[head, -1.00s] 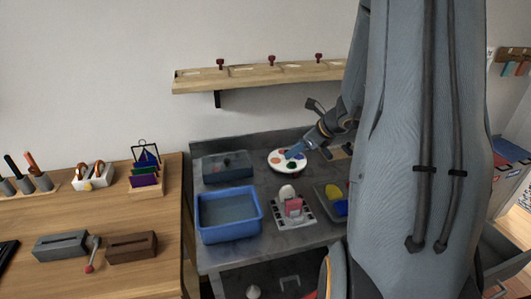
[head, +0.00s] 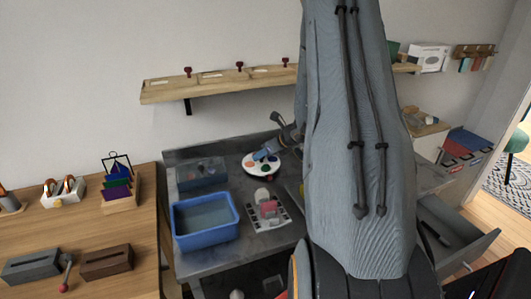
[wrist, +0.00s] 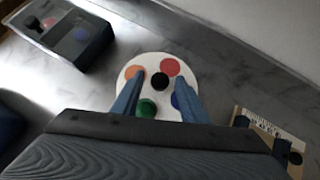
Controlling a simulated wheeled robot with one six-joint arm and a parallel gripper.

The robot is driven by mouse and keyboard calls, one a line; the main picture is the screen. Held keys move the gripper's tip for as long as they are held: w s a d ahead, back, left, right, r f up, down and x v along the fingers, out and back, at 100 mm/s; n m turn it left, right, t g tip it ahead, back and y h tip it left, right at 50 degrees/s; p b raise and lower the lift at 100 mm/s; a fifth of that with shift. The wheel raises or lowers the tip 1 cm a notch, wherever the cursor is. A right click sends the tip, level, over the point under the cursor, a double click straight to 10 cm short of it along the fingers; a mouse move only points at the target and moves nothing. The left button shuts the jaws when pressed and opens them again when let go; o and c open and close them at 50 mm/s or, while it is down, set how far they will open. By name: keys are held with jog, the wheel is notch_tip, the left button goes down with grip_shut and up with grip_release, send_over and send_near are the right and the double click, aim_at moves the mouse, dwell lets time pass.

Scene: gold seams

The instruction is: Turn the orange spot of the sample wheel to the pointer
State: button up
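The sample wheel (head: 250,174) is a white disc with coloured spots on the grey worktop. In the wrist view the wheel (wrist: 128,62) shows an orange spot (wrist: 133,71) at upper left, a red one (wrist: 169,67), a green one (wrist: 147,107), a partly covered blue one (wrist: 179,101) and a black centre (wrist: 160,80). My gripper (wrist: 158,88) is open over the wheel, one blue finger on each side of the centre. I cannot tell whether the fingers touch it. In the head view my gripper (head: 263,155) is at the wheel. I cannot make out the pointer.
A blue tub (head: 207,232) and a grey divided box (head: 201,184) stand left of the wheel. A white rack (head: 268,222) with a pink item is in front. A wooden shelf (head: 215,87) hangs behind. An open drawer (head: 452,243) is at right.

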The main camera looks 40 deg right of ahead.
jog(key=shift+c, duration=0.2)
grip_shut()
jog(key=shift+d, duration=0.2)
jog(key=shift+d+p, duration=0.15)
jog(key=shift+p, duration=0.15)
